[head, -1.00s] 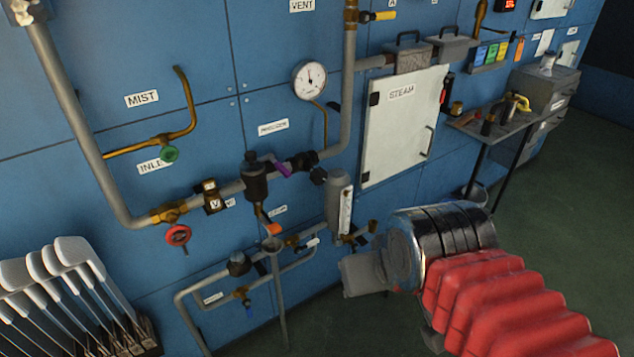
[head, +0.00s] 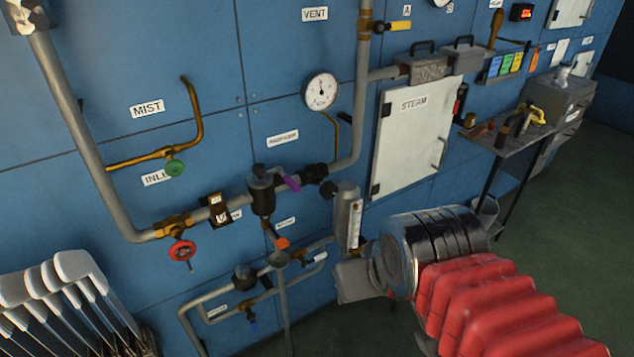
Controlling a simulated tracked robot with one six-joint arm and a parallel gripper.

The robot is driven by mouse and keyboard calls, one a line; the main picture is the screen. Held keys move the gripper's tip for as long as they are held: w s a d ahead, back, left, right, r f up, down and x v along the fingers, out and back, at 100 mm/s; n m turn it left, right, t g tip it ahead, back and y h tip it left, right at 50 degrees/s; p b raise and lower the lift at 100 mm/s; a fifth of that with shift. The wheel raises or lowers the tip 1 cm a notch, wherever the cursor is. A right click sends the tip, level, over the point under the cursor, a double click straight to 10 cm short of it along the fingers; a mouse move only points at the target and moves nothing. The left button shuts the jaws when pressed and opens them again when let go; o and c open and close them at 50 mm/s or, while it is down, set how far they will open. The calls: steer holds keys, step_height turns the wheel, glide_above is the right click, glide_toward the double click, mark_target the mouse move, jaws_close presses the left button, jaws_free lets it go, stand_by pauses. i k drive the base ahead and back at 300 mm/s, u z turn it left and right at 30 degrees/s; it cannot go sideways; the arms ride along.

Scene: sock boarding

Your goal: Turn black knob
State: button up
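Several black parts could be the black knob, and I cannot tell which one is meant. One is the black cap on top of the dark regulator (head: 259,171) on the grey pipe. Another is a small black knob (head: 327,191) on the left side of the grey cylinder with a gauge. A black fitting (head: 315,173) sits on the pipe between them. My arm enters from the lower right, and my gripper (head: 355,283) appears as a grey block at its end, below the grey cylinder. It looks apart from all these parts. Its fingers cannot be made out.
A red handwheel (head: 182,251), a green knob (head: 174,168), a purple lever (head: 292,183) and an orange handle (head: 282,243) are on the pipework. A white STEAM door (head: 412,135) is right of it. White sock boards (head: 78,275) stand lower left. A narrow shelf (head: 510,140) is at right.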

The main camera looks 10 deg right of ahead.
mark_target(328, 189)
steer(key=u, duration=0.55)
steer(key=i, duration=0.95)
steer(key=u, duration=0.05)
